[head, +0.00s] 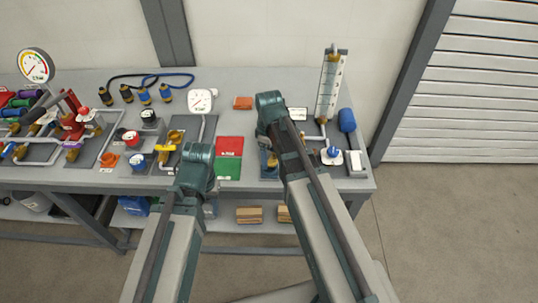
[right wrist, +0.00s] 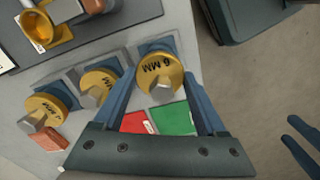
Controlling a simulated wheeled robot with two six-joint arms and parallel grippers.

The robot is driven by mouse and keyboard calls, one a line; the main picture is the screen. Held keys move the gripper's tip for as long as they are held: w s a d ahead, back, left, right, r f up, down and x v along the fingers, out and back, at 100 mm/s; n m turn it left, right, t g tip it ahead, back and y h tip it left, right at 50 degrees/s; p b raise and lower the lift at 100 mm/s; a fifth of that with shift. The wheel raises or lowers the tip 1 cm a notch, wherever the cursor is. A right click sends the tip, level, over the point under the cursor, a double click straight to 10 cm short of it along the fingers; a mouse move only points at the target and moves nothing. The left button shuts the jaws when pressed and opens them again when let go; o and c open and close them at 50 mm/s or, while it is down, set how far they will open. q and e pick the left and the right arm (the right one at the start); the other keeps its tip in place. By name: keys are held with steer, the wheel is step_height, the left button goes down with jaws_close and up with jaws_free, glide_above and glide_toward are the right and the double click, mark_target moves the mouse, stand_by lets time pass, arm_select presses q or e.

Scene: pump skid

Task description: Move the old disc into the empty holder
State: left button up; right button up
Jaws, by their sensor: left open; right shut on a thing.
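My right gripper (right wrist: 161,76) has its two blue fingers shut on a yellow disc marked 6 MM (right wrist: 155,68), which has a grey hex knob. A blue-grey holder (right wrist: 157,46) shows behind this disc; I cannot tell whether the disc is seated in it or just above it. Two more yellow discs, the middle disc (right wrist: 101,86) and the left disc (right wrist: 45,106), sit in similar holders in the row. No empty holder shows clearly. In the head view my right arm hides most of this area. My left gripper (right wrist: 302,146) is open and empty at the right edge of the right wrist view.
A red mat (head: 229,146) and a green mat (head: 228,168) lie on the grey bench left of my right arm. Pipework fills the bench's left side.

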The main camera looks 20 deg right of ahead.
steer(key=shift+f+b, duration=1.75)
stand_by(0.3)
steer(key=o, duration=1.5)
steer(key=shift+r, duration=0.15)
step_height(320, 180, up, 14)
steer(key=p, duration=1.4)
steer(key=shift+f, duration=0.2)
steer(key=shift+f, duration=0.1)
steer(key=s+a+f+m+b, duration=0.1)
steer(key=s+a+m, duration=0.1)
steer(key=s+a, duration=0.1)
steer(key=s+a+f+m+b, duration=0.2)
steer(key=s+a, duration=0.2)
steer(key=s, duration=0.2)
steer(key=s+a+f+m+h+b, duration=0.1)
steer(key=s+a+m, duration=0.1)
steer(key=s, duration=0.3)
steer(key=shift+s+a+f+b, duration=0.2)
steer(key=shift+a+b, duration=0.2)
steer(key=shift+a, duration=0.25)
